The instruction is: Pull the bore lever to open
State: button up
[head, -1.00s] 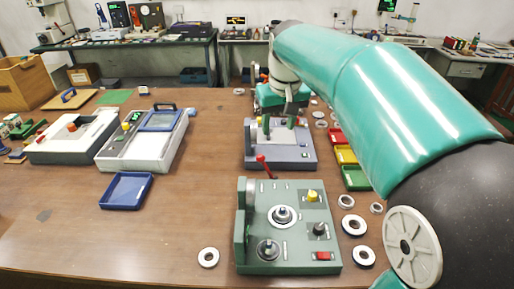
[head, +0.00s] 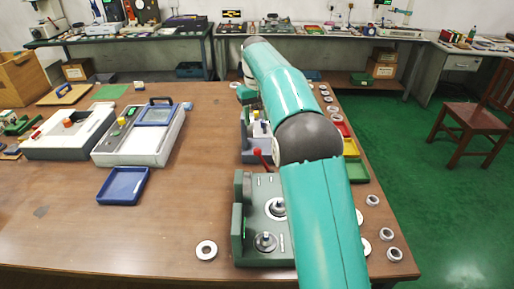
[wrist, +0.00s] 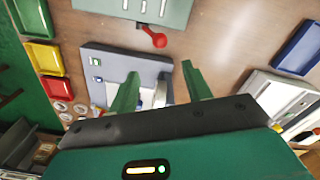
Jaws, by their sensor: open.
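A lever with a red ball knob (head: 258,153) stands at the back edge of a grey-green panel device (head: 246,222). The knob also shows in the wrist view (wrist: 159,40), at the edge of the device's panel (wrist: 128,10). A blue-grey device (head: 252,152) stands behind it, partly hidden by my arm; it also shows in the wrist view (wrist: 98,58). My gripper (wrist: 160,91) is open and empty, its two green fingers apart over the blue-grey device. The red knob lies ahead of the fingertips, apart from them. In the head view my fingers are hidden.
Red, yellow and green trays (head: 358,172) sit right of the devices. Several metal rings (head: 388,255) lie near the right table edge, and one (head: 206,250) at front. A blue tray (head: 122,186) and a white device (head: 140,137) stand left. Open table lies between.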

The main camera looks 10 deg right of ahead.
send_over(264, 164)
jog(key=w+a, duration=0.1)
jog(key=a, duration=0.1)
jog(key=f, duration=1.3)
jog(key=shift+w+a+f, duration=0.15)
jog(key=shift+w, duration=0.05)
grip_shut()
